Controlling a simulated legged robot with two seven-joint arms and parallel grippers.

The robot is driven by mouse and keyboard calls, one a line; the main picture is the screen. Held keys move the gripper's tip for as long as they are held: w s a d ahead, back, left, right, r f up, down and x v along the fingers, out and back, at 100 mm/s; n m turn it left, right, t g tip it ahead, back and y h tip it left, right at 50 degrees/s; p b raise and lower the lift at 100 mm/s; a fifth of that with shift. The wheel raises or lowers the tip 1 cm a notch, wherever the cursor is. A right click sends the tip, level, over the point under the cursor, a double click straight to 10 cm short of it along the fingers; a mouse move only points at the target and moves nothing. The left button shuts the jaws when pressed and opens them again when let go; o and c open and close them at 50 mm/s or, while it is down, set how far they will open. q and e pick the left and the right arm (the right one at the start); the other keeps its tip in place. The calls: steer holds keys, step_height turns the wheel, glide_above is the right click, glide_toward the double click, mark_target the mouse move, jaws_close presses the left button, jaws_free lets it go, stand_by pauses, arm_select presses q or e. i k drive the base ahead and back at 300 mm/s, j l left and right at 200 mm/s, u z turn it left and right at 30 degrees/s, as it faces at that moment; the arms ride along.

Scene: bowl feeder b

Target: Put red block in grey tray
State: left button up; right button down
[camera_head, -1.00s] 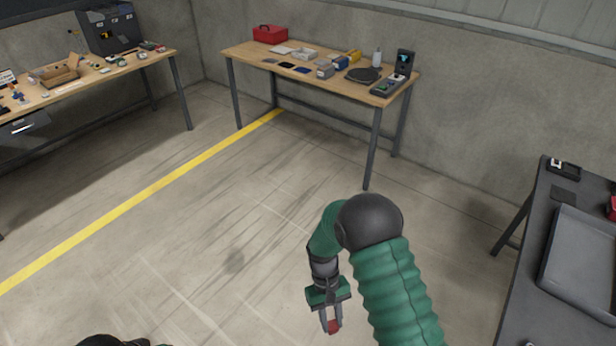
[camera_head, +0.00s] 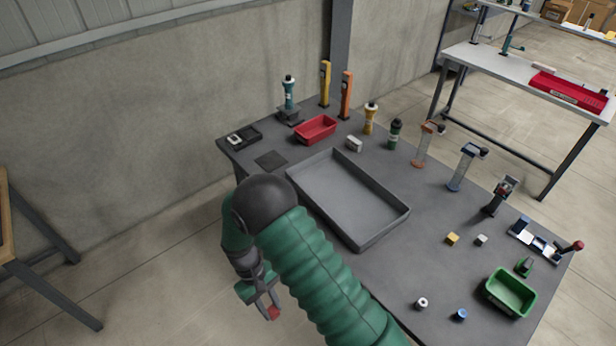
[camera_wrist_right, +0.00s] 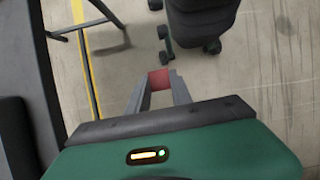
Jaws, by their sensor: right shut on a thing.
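My right gripper (camera_head: 266,308) is shut on the red block (camera_head: 273,313), low in the head view, over the floor left of the dark table. In the right wrist view the red block (camera_wrist_right: 159,79) sits between the tips of my right gripper (camera_wrist_right: 158,84). The grey tray (camera_head: 398,222) is large, shallow and empty. It lies on the dark table, right of and beyond my right forearm. My left gripper is out of view.
The dark table (camera_head: 420,260) also holds a red bin (camera_head: 316,130), a green bin (camera_head: 510,292), several upright tools and small blocks. Its left edge lies near my right arm. A wooden table (camera_head: 6,230) stands at the left, with bare floor between.

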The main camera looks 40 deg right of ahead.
mark_target(329, 183)
steer(key=i+z, duration=0.15)
steer(key=i, duration=0.35)
steer(key=i+j+z, duration=0.15)
steer(key=i, duration=0.35)
steer(key=i+z, duration=0.15)
steer(key=i, duration=0.35)
steer(key=i+j+z, duration=0.15)
steer(key=i, duration=0.35)
steer(key=i+j+z, duration=0.15)
steer(key=z, duration=1.8)
steer(key=i, duration=0.5)
